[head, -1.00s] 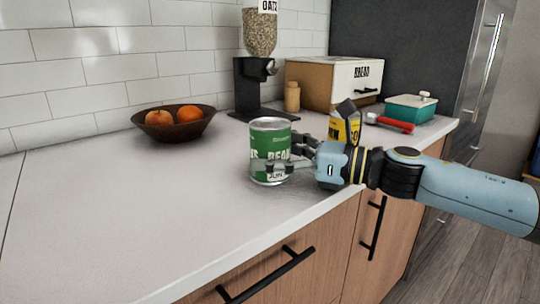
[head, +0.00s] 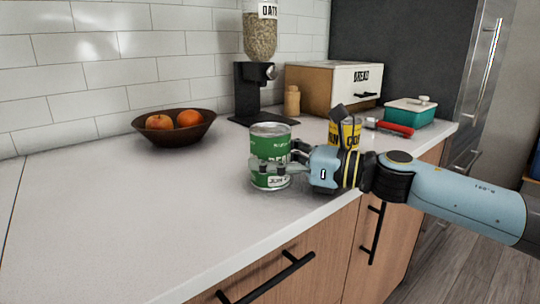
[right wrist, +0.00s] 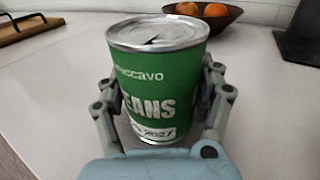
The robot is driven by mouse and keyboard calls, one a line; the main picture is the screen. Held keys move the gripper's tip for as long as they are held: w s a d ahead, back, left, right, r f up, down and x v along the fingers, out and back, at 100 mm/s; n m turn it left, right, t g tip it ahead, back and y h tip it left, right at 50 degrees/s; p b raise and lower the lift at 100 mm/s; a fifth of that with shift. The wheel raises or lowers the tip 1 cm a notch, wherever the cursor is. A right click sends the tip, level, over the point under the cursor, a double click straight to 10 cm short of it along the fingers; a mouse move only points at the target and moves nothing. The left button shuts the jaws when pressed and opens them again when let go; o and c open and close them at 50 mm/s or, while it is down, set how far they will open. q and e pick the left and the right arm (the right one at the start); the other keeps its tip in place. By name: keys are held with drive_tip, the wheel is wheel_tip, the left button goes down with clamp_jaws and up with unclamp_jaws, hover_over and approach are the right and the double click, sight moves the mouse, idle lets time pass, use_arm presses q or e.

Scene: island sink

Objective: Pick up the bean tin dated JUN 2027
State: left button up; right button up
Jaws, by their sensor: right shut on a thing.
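A green bean tin (head: 270,145) with a silver lid is near the front edge of the counter in the head view. A white date label on its lower front starts with "JUN". In the right wrist view the tin (right wrist: 158,75) reads "BEANS", and its partly covered label ends in "2027". My right gripper (head: 272,170) is shut on the tin, and in the right wrist view its fingers (right wrist: 160,105) press on both sides. The tin is upright; I cannot tell whether it is clear of the counter. My left gripper is out of view.
A brown bowl (head: 174,138) of fruit, an oats dispenser (head: 245,90), a bread box (head: 320,85), a teal dish (head: 408,113) and a red-handled item (head: 393,128) are further back. The counter's left side is clear.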

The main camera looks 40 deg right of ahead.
drive_tip(key=shift+c, duration=0.9)
drive_tip(key=shift+r, duration=0.1)
